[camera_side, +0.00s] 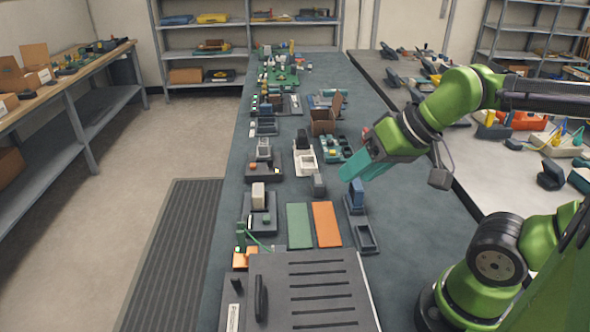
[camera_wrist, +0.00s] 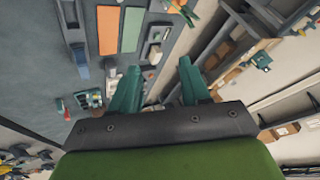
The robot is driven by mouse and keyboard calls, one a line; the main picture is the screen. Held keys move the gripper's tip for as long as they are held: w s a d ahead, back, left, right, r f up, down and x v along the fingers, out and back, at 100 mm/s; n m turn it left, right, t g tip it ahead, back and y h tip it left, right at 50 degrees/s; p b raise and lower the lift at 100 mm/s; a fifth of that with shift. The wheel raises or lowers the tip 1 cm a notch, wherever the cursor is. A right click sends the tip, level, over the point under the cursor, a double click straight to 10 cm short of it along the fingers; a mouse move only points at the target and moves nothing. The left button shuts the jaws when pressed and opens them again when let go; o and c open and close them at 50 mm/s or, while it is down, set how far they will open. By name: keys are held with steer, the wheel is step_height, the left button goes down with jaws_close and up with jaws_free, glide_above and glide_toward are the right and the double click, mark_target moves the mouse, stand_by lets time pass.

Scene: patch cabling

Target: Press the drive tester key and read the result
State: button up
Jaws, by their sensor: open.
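My gripper (camera_side: 358,168) hangs over the right part of the bench, its teal fingers pointing down and left. In the wrist view its two fingers (camera_wrist: 160,72) stand apart with nothing between them. I cannot tell for sure which device is the drive tester, and no result can be read. A dark unit (camera_side: 362,237) with a blue upright block (camera_side: 357,192) and an open recess stands below the fingers in the side view. Another dark unit (camera_side: 262,222) with a beige block (camera_side: 258,195) stands to the left. No finger visibly touches either unit.
A green panel (camera_side: 299,226) and an orange panel (camera_side: 326,224) lie between the two units. A slotted grey case (camera_side: 315,290) fills the bench front. Several small devices and an open cardboard box (camera_side: 323,121) stand farther back. Bare bench (camera_side: 420,215) shows at right.

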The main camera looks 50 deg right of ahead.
jaws_close()
stand_by(1.4)
